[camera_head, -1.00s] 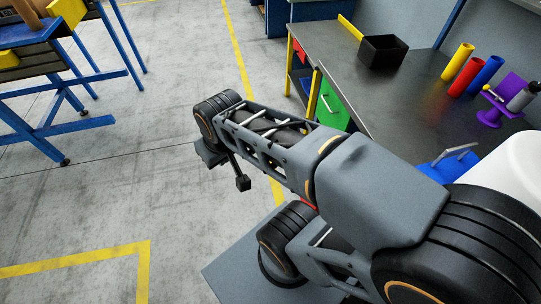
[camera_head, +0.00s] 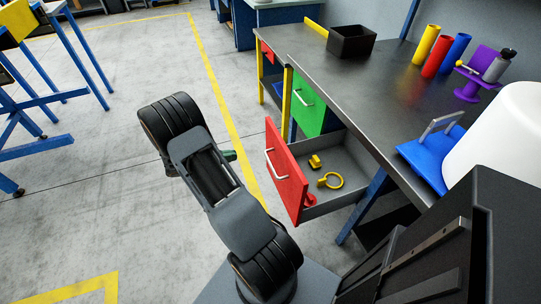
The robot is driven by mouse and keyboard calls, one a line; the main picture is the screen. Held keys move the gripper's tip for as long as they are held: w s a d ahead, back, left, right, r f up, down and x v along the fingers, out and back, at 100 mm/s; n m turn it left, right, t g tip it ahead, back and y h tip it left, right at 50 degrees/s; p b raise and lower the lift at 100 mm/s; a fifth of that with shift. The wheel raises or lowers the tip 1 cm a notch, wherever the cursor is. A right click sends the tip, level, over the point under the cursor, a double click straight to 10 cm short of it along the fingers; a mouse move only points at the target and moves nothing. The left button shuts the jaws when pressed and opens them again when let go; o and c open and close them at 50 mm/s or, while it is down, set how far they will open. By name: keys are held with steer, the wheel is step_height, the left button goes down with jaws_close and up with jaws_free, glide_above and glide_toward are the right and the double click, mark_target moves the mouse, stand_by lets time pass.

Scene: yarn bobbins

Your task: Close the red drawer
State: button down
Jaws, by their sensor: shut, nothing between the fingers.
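The red drawer (camera_head: 287,172) stands pulled out from the workbench, below its top. Its red front with a pale handle faces left, and its grey inside is visible. A yellow ring-like piece (camera_head: 330,181), a smaller yellow piece (camera_head: 315,161) and a red piece (camera_head: 310,201) lie in it. My arm is bent upright left of the drawer, with floor showing between them. I cannot make out my gripper; a small dark green piece sticks out from behind my arm, and I cannot tell what it is.
A green drawer (camera_head: 309,106) beyond the red one looks shut. On the bench (camera_head: 383,92) stand a black box (camera_head: 352,44), coloured cylinders, a purple stand (camera_head: 473,86) and a blue item with a handle (camera_head: 422,158). The floor left of the drawer is clear.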

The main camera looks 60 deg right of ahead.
step_height(320, 180, down, 3)
steer(key=d+n+h, duration=0.1)
steer(key=b, duration=0.1)
glide_toward(276, 147)
steer(key=x, duration=0.7)
steer(key=shift+s+r, duration=0.1)
steer(key=shift+s, duration=0.2)
steer(key=shift+s+d+h, duration=0.1)
steer(key=shift+d+h, duration=0.05)
steer(key=shift+h, duration=0.15)
steer(key=shift+d, duration=0.1)
